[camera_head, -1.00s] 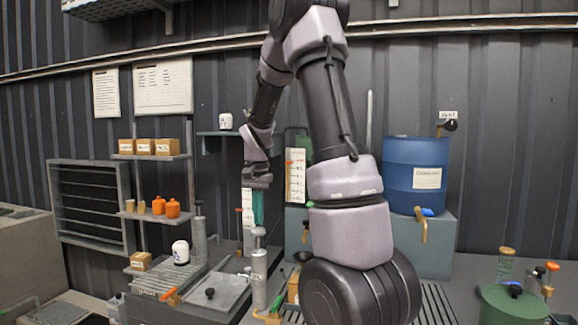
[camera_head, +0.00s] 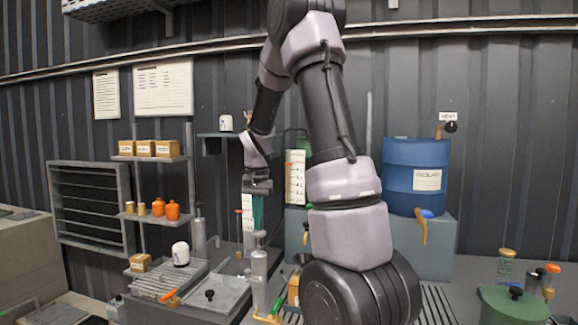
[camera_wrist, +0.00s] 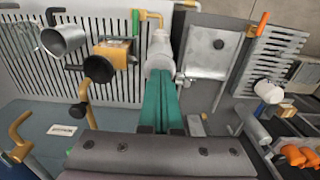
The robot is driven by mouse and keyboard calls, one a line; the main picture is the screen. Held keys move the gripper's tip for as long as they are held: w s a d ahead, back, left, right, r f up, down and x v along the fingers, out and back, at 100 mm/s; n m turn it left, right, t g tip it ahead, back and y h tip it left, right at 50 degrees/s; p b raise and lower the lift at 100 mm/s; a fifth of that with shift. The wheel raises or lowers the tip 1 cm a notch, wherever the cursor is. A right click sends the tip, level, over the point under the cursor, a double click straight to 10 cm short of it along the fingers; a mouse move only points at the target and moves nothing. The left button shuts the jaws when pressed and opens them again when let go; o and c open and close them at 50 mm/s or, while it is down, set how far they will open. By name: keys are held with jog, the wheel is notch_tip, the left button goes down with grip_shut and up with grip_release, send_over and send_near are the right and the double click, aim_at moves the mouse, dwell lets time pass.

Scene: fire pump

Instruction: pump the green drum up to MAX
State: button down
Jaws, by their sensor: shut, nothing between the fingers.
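My gripper (camera_head: 258,227) is shut and empty, its teal fingers pointing down over a grey upright hand pump (camera_head: 259,268). In the wrist view the closed fingertips (camera_wrist: 160,76) meet the outline of the pale pump top (camera_wrist: 160,50); I cannot tell whether they touch. A dark green drum (camera_head: 512,303) with a black knob stands at the lower right. Another green shape (camera_head: 304,142) is mostly hidden behind my arm. A white scale board with orange marks (camera_head: 295,180) stands beside it. MAX cannot be read.
A blue drum (camera_head: 400,178) with a tap sits on a grey-green block behind my arm. Left of the pump are a grey lidded box (camera_head: 222,292) and shelves with orange bottles (camera_head: 172,210).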

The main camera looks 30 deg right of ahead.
aim_at(258, 236)
jog(key=shift+f, duration=2.6)
jog(key=shift+r, duration=0.1)
jog(key=shift+r, duration=3.15)
jog(key=shift+r, duration=0.1)
notch_tip(258, 236, up, 6)
jog(key=shift+f, duration=0.1)
